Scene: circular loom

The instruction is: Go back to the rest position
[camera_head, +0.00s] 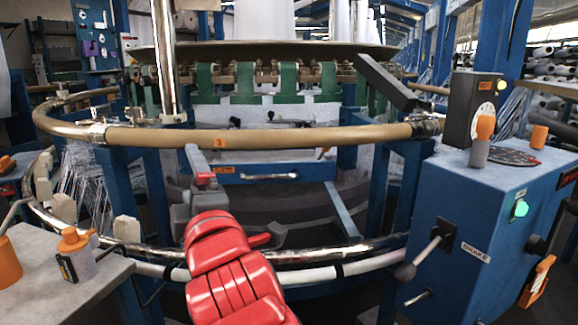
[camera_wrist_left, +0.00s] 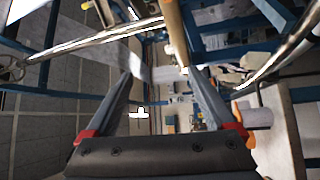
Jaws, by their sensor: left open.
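My left gripper (camera_head: 236,195) is at the lower middle of the head view, on my red left arm, in front of the loom's rings. In the left wrist view its two long grey fingers (camera_wrist_left: 160,68) stand apart with nothing between them. The circular loom (camera_head: 255,90) fills the middle, with a tan upper ring rail (camera_head: 270,137) and a chrome and white lower rail (camera_head: 340,262). The gripper is close to these rails; I cannot tell whether it touches one. My right gripper is not in view.
A blue control box (camera_head: 470,220) with a lever and an orange-topped bottle (camera_head: 481,140) stands at the right. A grey table (camera_head: 75,290) with another orange-topped bottle (camera_head: 78,255) is at the lower left. Blue posts and rails leave little free room around the arm.

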